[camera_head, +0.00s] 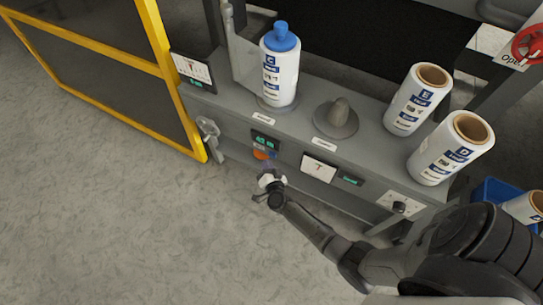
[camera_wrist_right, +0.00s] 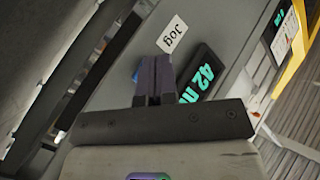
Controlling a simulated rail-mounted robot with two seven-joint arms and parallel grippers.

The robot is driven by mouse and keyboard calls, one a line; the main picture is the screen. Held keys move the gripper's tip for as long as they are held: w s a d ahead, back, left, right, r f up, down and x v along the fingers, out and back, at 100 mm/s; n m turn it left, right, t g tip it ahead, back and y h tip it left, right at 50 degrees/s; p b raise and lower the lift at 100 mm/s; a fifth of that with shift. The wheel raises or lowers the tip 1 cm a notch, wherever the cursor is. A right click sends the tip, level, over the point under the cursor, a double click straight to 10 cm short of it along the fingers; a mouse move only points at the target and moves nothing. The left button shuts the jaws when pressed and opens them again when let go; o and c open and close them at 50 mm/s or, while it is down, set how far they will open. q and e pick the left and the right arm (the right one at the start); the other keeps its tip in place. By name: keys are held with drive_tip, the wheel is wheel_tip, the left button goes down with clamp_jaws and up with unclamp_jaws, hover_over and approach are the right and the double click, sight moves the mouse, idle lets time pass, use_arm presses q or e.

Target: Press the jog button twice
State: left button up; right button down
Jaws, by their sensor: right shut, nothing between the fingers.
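My right gripper (camera_head: 268,176) is in front of the machine's front panel, below a small display with green digits. Its fingers (camera_wrist_right: 154,78) are shut together and empty in the right wrist view, pointing at the panel. A white label reading "Jog" (camera_wrist_right: 172,35) is just beyond the fingertips. A sliver of blue (camera_wrist_right: 135,75) shows beside the fingers; it may be the jog button, mostly hidden behind them. Whether the fingers touch it I cannot tell. In the head view an orange round part (camera_head: 260,155) sits just above the gripper. My left gripper is not in view.
The green-digit display (camera_wrist_right: 201,75) is right of the fingers. A yellow-framed guard (camera_head: 165,70) is at left. The floor in front is clear.

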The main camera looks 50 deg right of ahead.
drive_tip(key=shift+d, duration=0.2)
drive_tip(key=shift+w+d, duration=0.1)
drive_tip(key=shift+d, duration=0.1)
